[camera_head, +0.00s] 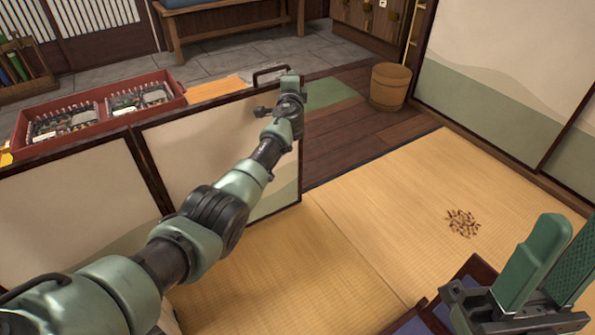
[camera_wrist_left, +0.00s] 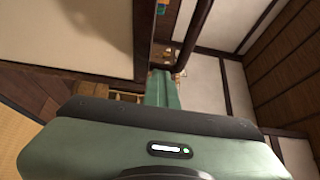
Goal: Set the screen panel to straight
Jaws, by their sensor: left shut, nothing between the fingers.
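The folding screen (camera_head: 60,215) has cream panels with dark frames and stands at the left in the head view. Its right-hand panel (camera_head: 190,150) meets the neighbouring one at a dark upright joint. Their top edges run close to one line; I cannot tell whether a slight bend is left. A dark bar handle (camera_head: 270,70) shows at the panel's top right end. My left gripper (camera_head: 289,84) is shut and empty beside this handle, its arm hiding part of the panel. In the left wrist view its fingers (camera_wrist_left: 162,88) are together beside a dark bar (camera_wrist_left: 190,38). My right gripper (camera_head: 566,240) is open and empty at lower right.
A round wooden bucket (camera_head: 390,86) is near the sliding wall panels (camera_head: 510,70). Small brown pieces (camera_head: 462,222) lie on the tatami (camera_head: 400,200), which is otherwise mostly clear.

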